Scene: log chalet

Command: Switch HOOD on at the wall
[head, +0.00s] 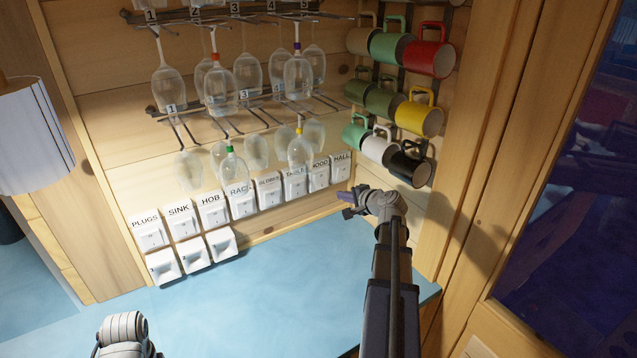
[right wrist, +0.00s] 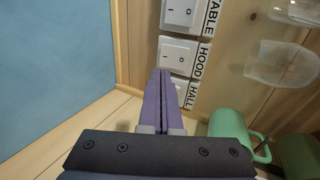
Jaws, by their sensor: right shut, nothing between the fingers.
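The HOOD switch (head: 319,179) is a white rocker on the log wall, under its HOOD label, second from the right in the row. It also shows in the right wrist view (right wrist: 178,56), marked with a line and a circle; I cannot tell which way its rocker is tilted. My right gripper (head: 346,203) is shut and empty, just below and right of HOOD in the head view. In the right wrist view its purple fingertips (right wrist: 166,72) overlap the near edge of HOOD; contact cannot be told. Its fingers partly hide the HALL switch (right wrist: 181,86). My left gripper's fingers are out of view.
The TABLE switch (head: 294,186) is left of HOOD, and HALL (head: 341,168) is right. Stemmed glasses (head: 300,152) hang above the switches. Mugs hang at the right, including a black one (head: 408,166). The blue counter (head: 270,285) below is clear.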

